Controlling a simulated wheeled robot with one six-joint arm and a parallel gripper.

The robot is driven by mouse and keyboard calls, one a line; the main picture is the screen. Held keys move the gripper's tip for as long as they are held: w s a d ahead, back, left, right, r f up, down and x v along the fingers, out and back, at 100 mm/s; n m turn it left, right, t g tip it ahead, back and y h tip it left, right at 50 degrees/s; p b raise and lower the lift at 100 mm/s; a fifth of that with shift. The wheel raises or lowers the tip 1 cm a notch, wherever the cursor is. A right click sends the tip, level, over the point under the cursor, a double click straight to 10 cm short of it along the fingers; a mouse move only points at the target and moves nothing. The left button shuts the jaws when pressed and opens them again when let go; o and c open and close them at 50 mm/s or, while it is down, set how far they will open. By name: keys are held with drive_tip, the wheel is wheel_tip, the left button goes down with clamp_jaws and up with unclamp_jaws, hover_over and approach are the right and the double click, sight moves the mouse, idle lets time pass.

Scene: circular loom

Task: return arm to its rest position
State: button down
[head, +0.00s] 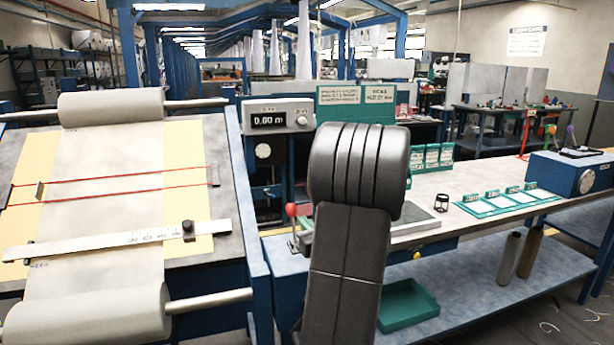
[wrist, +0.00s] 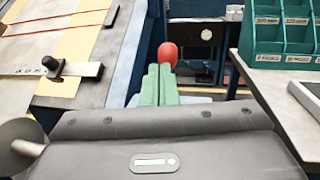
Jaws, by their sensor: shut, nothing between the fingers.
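My arm (head: 350,230) rises in the middle of the head view, dark grey and bent at a rounded joint. It hides most of my gripper in that view. In the wrist view my gripper (wrist: 159,70) shows as two green fingers pressed together, empty. A red ball knob (wrist: 167,53) appears just beyond the fingertips in the wrist view. In the head view the red knob (head: 291,210) stands on a lever at the left end of the workbench. I cannot tell whether the fingers touch it.
A sloped inspection table (head: 205,260) with a fabric roll and a ruler (head: 120,240) stands left. The workbench (head: 460,205) on the right carries teal label holders (head: 432,156), cards and a blue device (head: 570,175). A green bin (head: 407,303) sits on its lower shelf.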

drive_tip(key=shift+s+d+f+n+t+y+b, duration=0.25)
drive_tip(key=shift+s+f+t+y+b, duration=0.3)
drive_tip(key=shift+b, duration=1.3)
drive_tip(key=shift+s+d+f+n+t+y+b, duration=0.15)
drive_tip(key=shift+s+f+t+y+b, duration=0.4)
drive_tip(key=shift+b, duration=1.3)
drive_tip(key=shift+s+d+f+n+t+y+b, duration=0.15)
drive_tip(key=shift+s+f+n+t+y+b, duration=0.35)
drive_tip(key=shift+b, duration=1.35)
drive_tip(key=shift+s+d+f+t, duration=0.15)
drive_tip(key=shift+s+d+f, duration=0.1)
drive_tip(key=shift+s, duration=0.15)
drive_tip(key=shift+s+d+f+t, duration=0.15)
drive_tip(key=shift+s+d+f, duration=0.1)
drive_tip(key=shift+s, duration=0.15)
drive_tip(key=shift+a+r, duration=0.1)
